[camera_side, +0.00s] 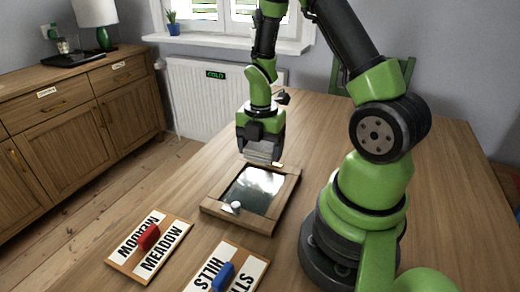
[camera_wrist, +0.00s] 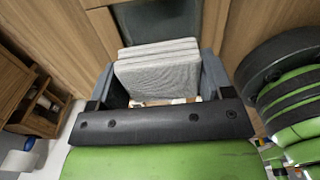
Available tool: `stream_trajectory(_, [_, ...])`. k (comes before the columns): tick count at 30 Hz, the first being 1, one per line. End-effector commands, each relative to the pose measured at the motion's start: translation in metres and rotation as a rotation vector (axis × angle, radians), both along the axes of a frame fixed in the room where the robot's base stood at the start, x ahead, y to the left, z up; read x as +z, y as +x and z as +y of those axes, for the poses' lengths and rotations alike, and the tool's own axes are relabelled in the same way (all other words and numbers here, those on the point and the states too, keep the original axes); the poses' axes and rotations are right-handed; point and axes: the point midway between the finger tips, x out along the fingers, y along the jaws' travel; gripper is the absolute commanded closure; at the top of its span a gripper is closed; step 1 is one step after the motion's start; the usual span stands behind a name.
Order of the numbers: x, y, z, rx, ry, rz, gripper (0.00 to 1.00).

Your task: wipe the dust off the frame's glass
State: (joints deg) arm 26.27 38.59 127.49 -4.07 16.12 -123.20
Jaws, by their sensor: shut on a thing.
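The wooden frame (camera_side: 238,220) lies flat on the table, its dark, shiny glass (camera_side: 256,188) facing up. A small whitish lump (camera_side: 231,208) sits at the glass's near-left corner; I cannot tell what it is. My gripper (camera_side: 262,156) points down over the frame's far edge, shut on a grey folded cloth. In the wrist view the cloth (camera_wrist: 158,68) fills the space between the jaws, and part of the glass (camera_wrist: 158,20) and the frame's wooden rim (camera_wrist: 104,32) show beyond it. I cannot tell whether the cloth touches the glass.
A board reading MEADOW with a red handle (camera_side: 148,238) and another with a blue handle (camera_side: 222,277) lie near the frame on the table (camera_side: 455,165). A radiator (camera_side: 200,105) and a wooden sideboard (camera_side: 70,125) stand beyond. The table's right side is clear.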

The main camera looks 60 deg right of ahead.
Motion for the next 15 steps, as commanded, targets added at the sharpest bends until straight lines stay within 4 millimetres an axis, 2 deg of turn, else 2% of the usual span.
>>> stream_trajectory(15, [-0.047,0.0,0.0,-0.001,0.001,0.002,0.52])
